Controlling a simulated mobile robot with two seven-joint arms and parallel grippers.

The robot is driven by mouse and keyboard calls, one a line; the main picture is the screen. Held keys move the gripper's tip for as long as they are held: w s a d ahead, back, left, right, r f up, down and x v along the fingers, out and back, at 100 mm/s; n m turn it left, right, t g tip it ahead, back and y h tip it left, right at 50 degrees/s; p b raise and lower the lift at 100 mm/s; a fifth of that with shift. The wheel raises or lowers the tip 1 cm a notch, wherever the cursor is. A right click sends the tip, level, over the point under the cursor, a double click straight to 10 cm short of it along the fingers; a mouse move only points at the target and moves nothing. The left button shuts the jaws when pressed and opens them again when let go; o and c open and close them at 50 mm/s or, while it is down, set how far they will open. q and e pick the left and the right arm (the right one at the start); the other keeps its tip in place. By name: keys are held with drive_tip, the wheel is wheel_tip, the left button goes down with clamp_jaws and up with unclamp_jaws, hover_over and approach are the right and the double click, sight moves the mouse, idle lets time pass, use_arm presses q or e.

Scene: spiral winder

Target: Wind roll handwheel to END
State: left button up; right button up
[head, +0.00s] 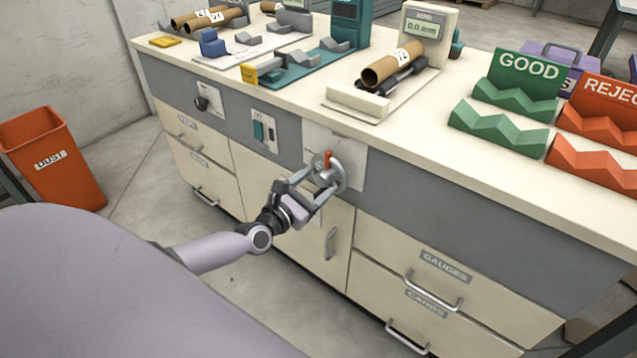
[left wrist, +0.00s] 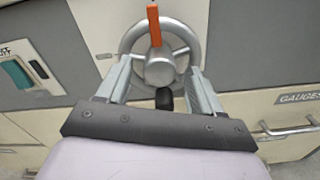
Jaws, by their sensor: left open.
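The roll handwheel (head: 328,174) is a grey metal wheel on a pale plate on the front of the bench. In the left wrist view the handwheel (left wrist: 130,42) shows its round hub and an orange pointer or handle (left wrist: 154,24) standing up at the top. My left gripper (head: 306,184) is open in front of the wheel, with its fingers (left wrist: 163,82) on either side of the lower rim and hub. I cannot tell whether the fingers touch the wheel. Any END mark is too small to read or hidden. My right gripper is not in view.
Left of the wheel are a green switch (head: 264,133) and a black knob (head: 201,103). Below are drawers and a cupboard handle (head: 330,243). On the bench stand a gauge with a brown tube (head: 391,67), a green GOOD rack (head: 520,85) and an orange REJECT rack (head: 600,110). An orange DUST bin (head: 55,155) stands left.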

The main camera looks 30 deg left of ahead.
use_arm(q)
drive_tip(key=shift+w+d, duration=0.1)
drive_tip(key=shift+w, duration=0.65)
drive_tip(key=c, duration=1.1)
drive_tip(key=shift+o, duration=0.2)
drive_tip(key=shift+m, duration=0.3)
